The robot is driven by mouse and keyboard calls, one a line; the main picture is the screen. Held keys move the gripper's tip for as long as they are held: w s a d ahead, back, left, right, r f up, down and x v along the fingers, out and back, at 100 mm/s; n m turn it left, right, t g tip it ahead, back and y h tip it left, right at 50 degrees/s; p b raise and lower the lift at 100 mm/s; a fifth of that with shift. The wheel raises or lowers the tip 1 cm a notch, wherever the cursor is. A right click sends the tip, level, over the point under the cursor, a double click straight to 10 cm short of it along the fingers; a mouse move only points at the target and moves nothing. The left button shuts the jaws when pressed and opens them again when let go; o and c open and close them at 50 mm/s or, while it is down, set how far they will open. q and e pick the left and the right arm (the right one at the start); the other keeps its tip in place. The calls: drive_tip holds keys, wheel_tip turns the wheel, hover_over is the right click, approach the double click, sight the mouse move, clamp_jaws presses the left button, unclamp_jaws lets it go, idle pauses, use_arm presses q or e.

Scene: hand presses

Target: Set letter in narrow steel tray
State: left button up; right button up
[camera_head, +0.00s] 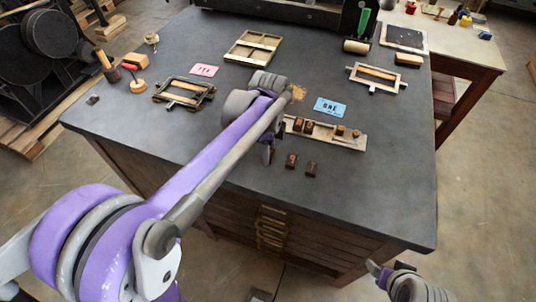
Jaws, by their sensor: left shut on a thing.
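A narrow pale tray (328,139) lies on the dark tabletop right of my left gripper, with several small brown blocks in it. Two dark brown letter blocks, one (291,160) nearer the gripper and one (311,169) further right, stand on the tabletop in front of the tray. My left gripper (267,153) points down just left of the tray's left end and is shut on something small. My own wrist and fingers hide most of what it holds. My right gripper (380,272) is at the bottom right, off the table's front edge; its fingers show too poorly to judge.
A blue card (330,107) lies behind the tray, and a pink card (204,70) at the back left. A dark frame (184,92), a wooden tray (252,48) and a pale frame (378,77) stand further back. The front right of the tabletop (390,195) is clear.

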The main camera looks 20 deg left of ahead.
use_arm(q)
clamp_jaws()
drive_tip(key=shift+r+p, duration=1.55)
drive_tip(key=shift+r, duration=1)
drive_tip(key=shift+f, duration=0.1)
